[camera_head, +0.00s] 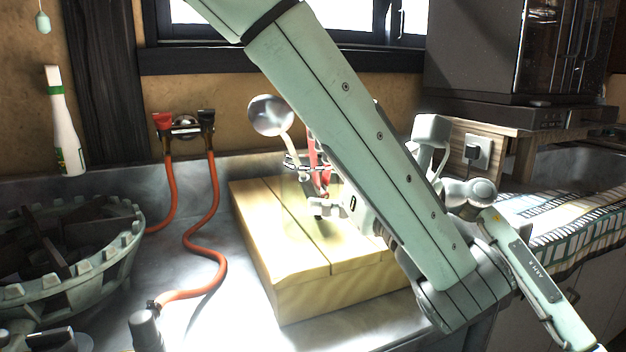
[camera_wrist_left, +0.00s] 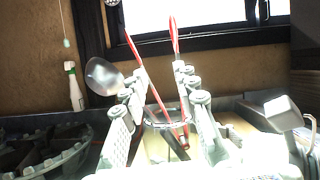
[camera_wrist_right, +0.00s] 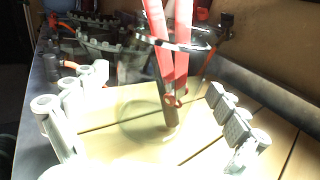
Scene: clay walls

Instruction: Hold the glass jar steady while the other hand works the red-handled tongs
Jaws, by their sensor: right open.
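The clear glass jar (camera_head: 304,192) stands on the pale wooden block, partly hidden by my arm in the head view. The red-handled tongs (camera_wrist_right: 168,55) stand tilted in the jar (camera_wrist_right: 138,78), handles upward and spread in a narrow V. In the left wrist view the tongs (camera_wrist_left: 178,90) rise above the jar (camera_wrist_left: 158,140). My right gripper (camera_head: 322,206) is close to the jar; its fingers (camera_wrist_right: 150,105) are wide apart, with the jar in view between them. My left gripper (camera_wrist_left: 162,85) has its fingers apart, the jar showing between them; I cannot tell whether they touch it.
The wooden block (camera_head: 300,280) lies on a grey counter. A round ladle (camera_head: 271,115) stands beside the tongs. At left are a grey-green toothed ring (camera_head: 105,275), orange hoses (camera_head: 215,225) and a white bottle (camera_head: 65,125). A striped cloth (camera_head: 575,215) lies at right. My arm link crosses the middle.

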